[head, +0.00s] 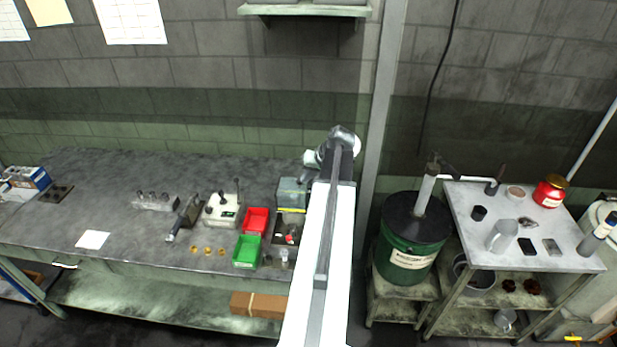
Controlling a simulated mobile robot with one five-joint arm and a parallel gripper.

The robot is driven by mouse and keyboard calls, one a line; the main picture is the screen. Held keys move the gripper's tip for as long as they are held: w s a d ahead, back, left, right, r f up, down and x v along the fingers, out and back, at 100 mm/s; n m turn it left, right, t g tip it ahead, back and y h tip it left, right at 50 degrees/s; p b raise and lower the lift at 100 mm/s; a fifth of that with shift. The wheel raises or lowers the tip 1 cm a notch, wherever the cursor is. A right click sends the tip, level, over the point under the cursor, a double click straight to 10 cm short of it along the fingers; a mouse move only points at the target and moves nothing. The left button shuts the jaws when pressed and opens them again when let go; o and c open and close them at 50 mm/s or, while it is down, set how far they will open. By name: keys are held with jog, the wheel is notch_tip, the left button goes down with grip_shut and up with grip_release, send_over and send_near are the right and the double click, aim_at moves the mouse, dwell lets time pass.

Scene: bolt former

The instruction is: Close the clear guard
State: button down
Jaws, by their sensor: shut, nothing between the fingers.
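A small box-shaped machine with a clear, bluish-green guard (291,191) stands at the right end of the grey workbench (120,200). The guard looks like a see-through panel over the box. Whether it is open or shut is too small to tell. My arm reaches up from the bottom of the head view and passes just right of the machine, hiding its right side. My gripper (311,167) is small and partly hidden at the arm's far end, by the upper right of the guard. It is shut and appears empty. I cannot tell whether it touches the guard.
Red (256,220) and green (247,251) bins sit left of and in front of the machine. A dark tray with small parts (287,232) lies before it. A pillar (383,100) and a green drum (408,245) are at the right.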

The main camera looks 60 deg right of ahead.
jog(key=s+d+f+p+v, duration=0.1)
jog(key=d+p+v, duration=0.1)
jog(key=p+v, duration=0.8)
jog(key=v, duration=0.3)
jog(key=shift+s, duration=0.2)
jog(key=shift+s+f, duration=0.1)
jog(key=shift+f, duration=0.05)
